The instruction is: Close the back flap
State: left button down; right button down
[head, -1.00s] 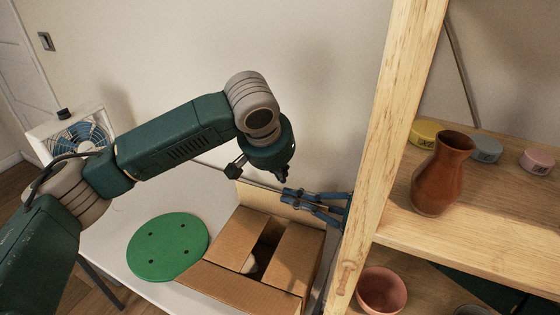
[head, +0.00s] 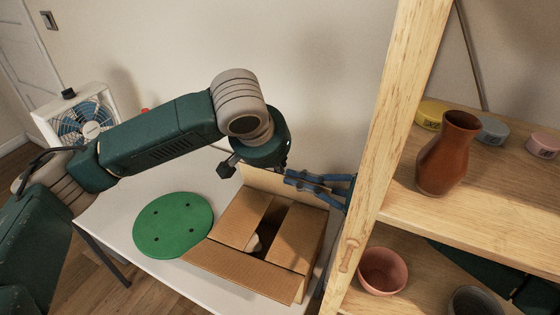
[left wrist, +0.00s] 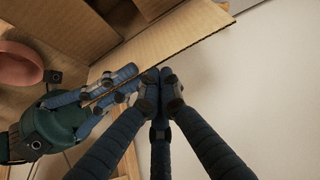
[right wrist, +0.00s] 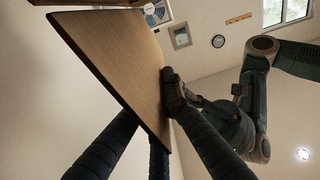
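The cardboard box (head: 235,264) stands on the white table with side flaps folded inward over a dark gap. Its back flap (head: 256,179) stands up near the wall; its edge shows in the left wrist view (left wrist: 160,42) and its broad face in the right wrist view (right wrist: 125,65). My right gripper (head: 293,180) reaches from behind the shelf post to the flap's right end, with fingers on both sides of it, seemingly closed on it. My left gripper (left wrist: 160,85) has its fingertips together, empty, by the flap's edge; my left wrist hides it in the head view.
A green disc (head: 172,225) lies on the table left of the box. A wooden shelf post (head: 385,130) stands close at right, with a brown vase (head: 447,155) and a pink bowl (head: 382,271) on the shelves. A fan (head: 80,120) stands far left.

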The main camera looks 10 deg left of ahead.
pick_arm(q)
jog(key=shift+s+f, duration=0.2)
pick_arm(e)
jog(key=shift+w+d+f, duration=0.25)
jog(key=shift+w+f, duration=0.05)
jog(key=c, duration=2)
grip_release()
pick_arm(q)
jog(key=shift+w, duration=0.1)
pick_arm(e)
jog(key=shift+a+r, duration=0.1)
